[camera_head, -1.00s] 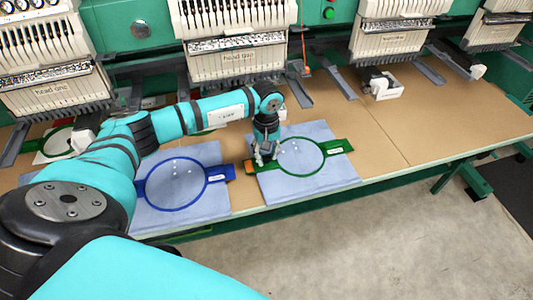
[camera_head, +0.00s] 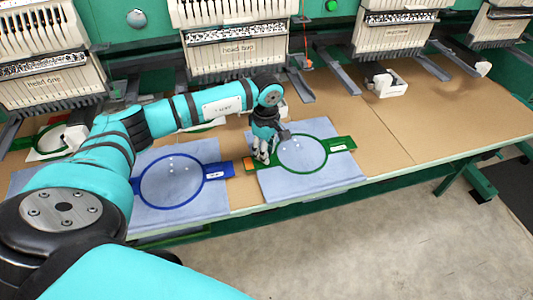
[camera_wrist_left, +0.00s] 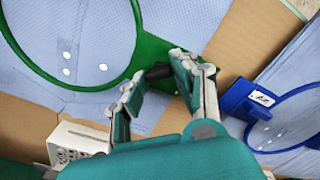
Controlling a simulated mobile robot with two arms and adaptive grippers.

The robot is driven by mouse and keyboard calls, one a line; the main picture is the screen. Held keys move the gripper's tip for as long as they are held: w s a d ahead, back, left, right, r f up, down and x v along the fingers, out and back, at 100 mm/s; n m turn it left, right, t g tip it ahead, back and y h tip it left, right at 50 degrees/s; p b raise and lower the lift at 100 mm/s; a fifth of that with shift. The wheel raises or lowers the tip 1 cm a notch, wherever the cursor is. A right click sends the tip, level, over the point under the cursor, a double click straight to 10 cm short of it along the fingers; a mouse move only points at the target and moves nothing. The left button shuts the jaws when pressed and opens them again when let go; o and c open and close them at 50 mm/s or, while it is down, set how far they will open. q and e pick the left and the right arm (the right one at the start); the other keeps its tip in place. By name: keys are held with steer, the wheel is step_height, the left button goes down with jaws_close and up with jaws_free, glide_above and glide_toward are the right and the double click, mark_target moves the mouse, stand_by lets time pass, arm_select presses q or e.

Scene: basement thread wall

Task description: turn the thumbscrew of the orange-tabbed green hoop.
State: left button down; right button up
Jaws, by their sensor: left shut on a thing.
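In the left wrist view, the hoop's green rim (camera_wrist_left: 137,50) runs past my fingers. A dark thumbscrew (camera_wrist_left: 158,72) sits beside the rim, between my fingertips. The orange tab is not seen there. My right gripper is not in view.
A blue hoop (camera_head: 172,207) on cloth (camera_head: 190,150) lies to the left and shows at the right of the wrist view (camera_wrist_left: 252,99). Embroidery heads (camera_head: 238,62) stand behind, with grey arms (camera_head: 337,84) reaching over the table. Bare tabletop (camera_head: 440,115) lies to the right.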

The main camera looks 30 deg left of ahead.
arm_select(q)
steer(key=n+b, duration=0.1)
steer(key=n, duration=0.4)
steer(key=shift+n+b, duration=0.3)
steer(key=shift+b, duration=0.05)
steer(key=n+b, duration=0.1)
steer(key=n, duration=0.4)
steer(key=shift+s, duration=0.15)
steer(key=n, duration=0.5)
steer(key=shift+d+n+b, duration=0.15)
steer(key=shift+n+b, duration=0.15)
steer(key=shift+n, duration=0.1)
steer(key=n, duration=0.5)
steer(key=shift+d, duration=0.1)
steer(key=c, duration=1)
jaws_free()
